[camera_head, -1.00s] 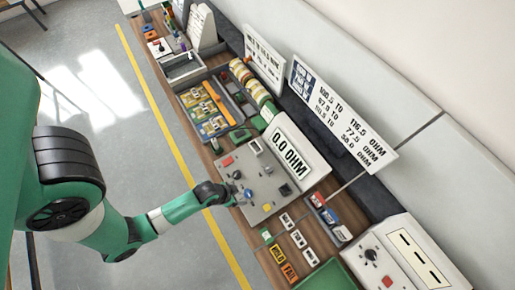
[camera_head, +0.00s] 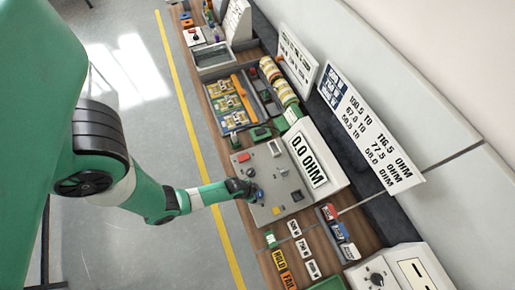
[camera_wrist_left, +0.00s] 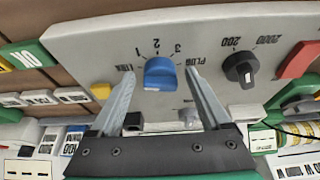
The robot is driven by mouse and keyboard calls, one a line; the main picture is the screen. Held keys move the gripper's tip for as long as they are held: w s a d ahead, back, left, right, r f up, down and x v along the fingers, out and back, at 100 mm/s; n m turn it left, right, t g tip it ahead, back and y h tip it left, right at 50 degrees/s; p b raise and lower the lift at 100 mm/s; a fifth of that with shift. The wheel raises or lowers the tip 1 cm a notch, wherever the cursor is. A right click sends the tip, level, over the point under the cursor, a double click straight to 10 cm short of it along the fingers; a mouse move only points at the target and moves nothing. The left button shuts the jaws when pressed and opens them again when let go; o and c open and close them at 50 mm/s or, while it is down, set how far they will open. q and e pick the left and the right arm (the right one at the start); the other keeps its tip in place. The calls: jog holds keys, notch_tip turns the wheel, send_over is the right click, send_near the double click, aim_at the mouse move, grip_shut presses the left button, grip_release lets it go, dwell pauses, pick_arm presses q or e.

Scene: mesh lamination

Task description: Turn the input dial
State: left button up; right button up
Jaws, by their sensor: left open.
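The input dial (camera_wrist_left: 160,74) is a blue knob on a grey panel, with marks 1, 2, 3 and words around it in the left wrist view. My left gripper (camera_wrist_left: 158,90) is open, with one finger on each side of the blue dial and visible gaps between. In the head view my left gripper (camera_head: 254,194) is over the near edge of the grey meter panel (camera_head: 268,214) and hides much of the dial. My right gripper is not in view.
A black range dial (camera_wrist_left: 240,68) marked 200 and 2000 and a red block (camera_wrist_left: 298,60) sit beside the blue dial. A yellow button (camera_wrist_left: 101,91) is on its other side. Label tiles (camera_head: 303,247) and a sign board (camera_head: 370,130) stand nearby.

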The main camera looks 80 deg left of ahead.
pick_arm(q)
jog(key=shift+f, duration=0.1)
grip_shut()
dwell(0.4)
